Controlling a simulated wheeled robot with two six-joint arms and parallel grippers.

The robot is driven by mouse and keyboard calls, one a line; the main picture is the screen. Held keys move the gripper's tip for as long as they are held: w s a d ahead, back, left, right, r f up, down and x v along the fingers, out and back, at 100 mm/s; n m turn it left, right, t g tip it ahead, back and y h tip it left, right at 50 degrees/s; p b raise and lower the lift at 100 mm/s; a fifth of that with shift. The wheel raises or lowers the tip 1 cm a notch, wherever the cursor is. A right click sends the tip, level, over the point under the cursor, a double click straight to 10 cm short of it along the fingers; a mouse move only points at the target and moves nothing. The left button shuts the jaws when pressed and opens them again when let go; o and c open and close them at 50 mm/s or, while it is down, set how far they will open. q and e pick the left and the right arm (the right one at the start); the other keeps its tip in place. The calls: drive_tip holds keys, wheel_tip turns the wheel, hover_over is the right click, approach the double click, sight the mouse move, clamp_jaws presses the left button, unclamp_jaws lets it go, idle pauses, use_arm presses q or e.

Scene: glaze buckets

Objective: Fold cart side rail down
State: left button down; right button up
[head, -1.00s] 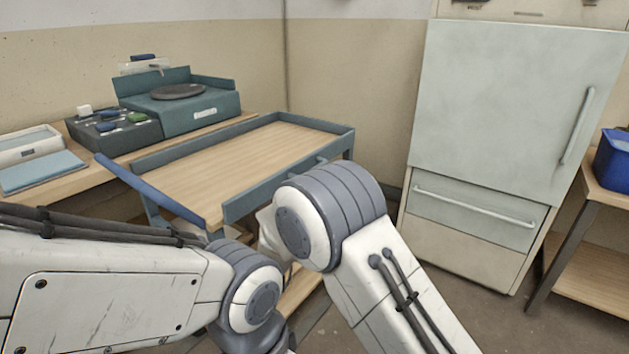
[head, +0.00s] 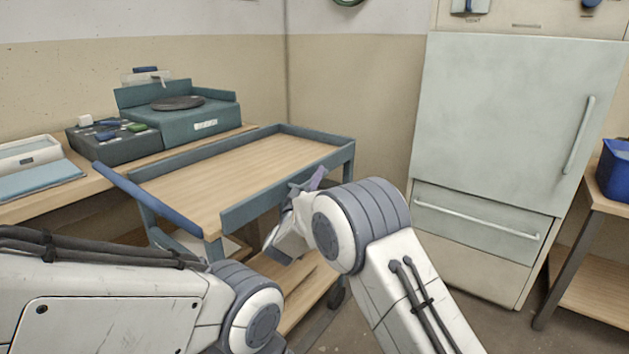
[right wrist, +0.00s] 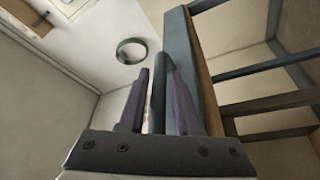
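The cart (head: 225,178) has a wooden top edged by blue-grey rails. Its near long side rail (head: 265,192) stands upright along the top's edge. My right gripper (head: 318,178) is at the outer face of this rail, toward its right half. In the right wrist view, the two purple fingers (right wrist: 158,88) stand apart, with a narrow blue-grey bar (right wrist: 158,105) showing between them. A light gap shows beside the left finger. The rail (right wrist: 182,55) runs close by. Contact is not clear. My left gripper is out of view; only its arm shows.
A blue handle bar (head: 145,196) slopes along the cart's left end. A workbench (head: 45,205) with a teal wheel unit (head: 205,120) stands behind. A pale cabinet (head: 500,120) and a side table with a blue bucket (head: 613,172) are at the right. Floor shows between cart and cabinet.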

clamp_jaws()
drive_tip(key=shift+a, duration=0.15)
drive_tip(key=shift+f, duration=0.1)
